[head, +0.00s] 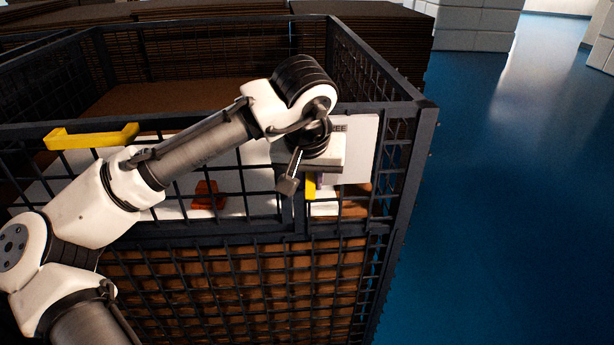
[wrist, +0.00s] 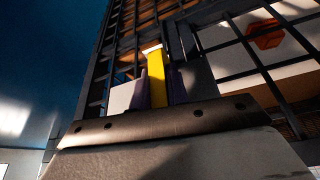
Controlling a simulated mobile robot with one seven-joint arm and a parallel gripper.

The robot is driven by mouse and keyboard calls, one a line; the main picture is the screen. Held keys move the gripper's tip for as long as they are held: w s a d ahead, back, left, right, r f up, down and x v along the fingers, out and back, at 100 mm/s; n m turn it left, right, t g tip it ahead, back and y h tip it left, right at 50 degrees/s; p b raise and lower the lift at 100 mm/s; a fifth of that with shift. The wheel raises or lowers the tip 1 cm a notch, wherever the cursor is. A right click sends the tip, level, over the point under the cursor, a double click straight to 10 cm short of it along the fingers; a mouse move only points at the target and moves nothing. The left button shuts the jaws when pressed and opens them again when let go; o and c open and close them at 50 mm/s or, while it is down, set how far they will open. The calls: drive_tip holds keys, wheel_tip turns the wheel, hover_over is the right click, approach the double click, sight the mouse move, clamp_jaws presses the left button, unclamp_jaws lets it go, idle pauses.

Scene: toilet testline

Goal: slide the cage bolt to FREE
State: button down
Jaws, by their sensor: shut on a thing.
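The yellow handle of the cage bolt (head: 311,187) shows just below my gripper (head: 318,178), at the right end of the cage front. In the wrist view the yellow bolt handle (wrist: 157,79) stands between my two dark fingers (wrist: 158,88), which are shut on it.
The dark mesh cage (head: 428,125) surrounds the bolt. A yellow bar handle (head: 92,137) is on the cage's top rail. A red-orange object (head: 208,196) lies inside. Blue floor (head: 520,210) is clear at right.

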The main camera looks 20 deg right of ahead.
drive_tip(key=d, duration=0.2)
drive_tip(key=s+d, duration=0.1)
drive_tip(key=d, duration=0.2)
drive_tip(key=shift+s, duration=0.2)
drive_tip(key=shift+d, duration=0.1)
drive_tip(key=c, duration=1.4)
unclamp_jaws()
drive_tip(key=shift+d, duration=0.2)
drive_tip(key=shift+o, duration=0.2)
drive_tip(key=shift+a, duration=0.1)
drive_tip(key=b+v, duration=0.1)
drive_tip(key=v, duration=1.3)
drive_tip(key=shift+s, duration=0.1)
